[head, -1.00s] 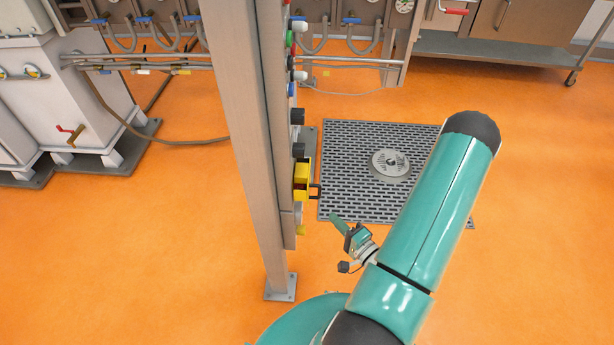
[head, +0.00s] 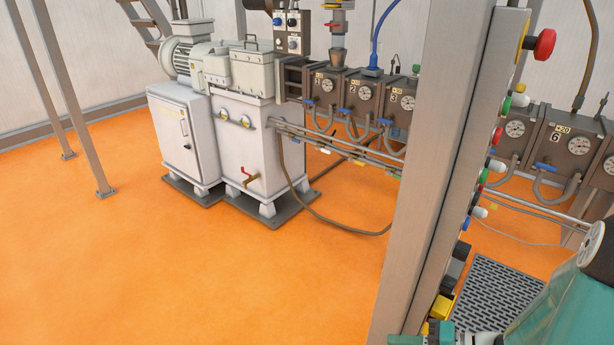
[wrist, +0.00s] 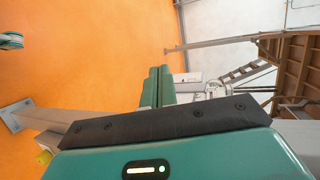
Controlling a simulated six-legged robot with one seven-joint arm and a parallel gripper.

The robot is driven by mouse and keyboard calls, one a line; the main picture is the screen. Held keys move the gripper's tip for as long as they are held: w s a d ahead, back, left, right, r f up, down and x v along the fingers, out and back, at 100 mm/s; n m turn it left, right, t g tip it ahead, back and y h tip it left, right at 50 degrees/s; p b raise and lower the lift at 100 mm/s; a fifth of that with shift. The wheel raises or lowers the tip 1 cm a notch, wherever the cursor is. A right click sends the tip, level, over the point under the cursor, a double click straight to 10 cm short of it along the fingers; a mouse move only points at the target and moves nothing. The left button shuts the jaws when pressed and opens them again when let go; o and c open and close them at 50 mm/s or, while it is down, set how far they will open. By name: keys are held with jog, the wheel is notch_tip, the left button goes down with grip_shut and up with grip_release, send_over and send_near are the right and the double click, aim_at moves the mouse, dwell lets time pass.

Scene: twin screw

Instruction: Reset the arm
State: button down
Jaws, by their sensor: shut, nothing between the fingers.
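My gripper (wrist: 159,73) shows in the wrist view with its two teal fingers together and nothing between them. The fingers point away from the camera over the orange floor, toward the far equipment. In the head view only parts of my teal arm show, at the lower right edge and the bottom. I cannot make out the fingertips there. The control panel's post (head: 440,190) stands tall in front of the arm in the head view. A yellow box (head: 442,306) sits low on the panel, partly cut off by teal parts.
A white machine (head: 255,140) with a red-handled valve stands on the left. Gauge boxes (head: 362,92) line the back with pipes and a cable below. A red button (head: 545,43) juts from the panel. A floor grate (head: 490,290) lies behind it. Open orange floor (head: 200,270) fills the left.

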jog(key=s+a+r+n+g+h, duration=0.4)
jog(key=s+a+r+g+h, duration=0.1)
jog(key=r+h, duration=0.2)
notch_tip(320, 180, up, 12)
jog(key=n+t+h, duration=0.1)
jog(key=t+h, duration=0.4)
jog(key=h, duration=0.1)
jog(key=shift+s+d+h, duration=0.3)
jog(key=shift+s+d, duration=0.05)
jog(key=shift+s, duration=0.1)
jog(key=shift+d, duration=0.15)
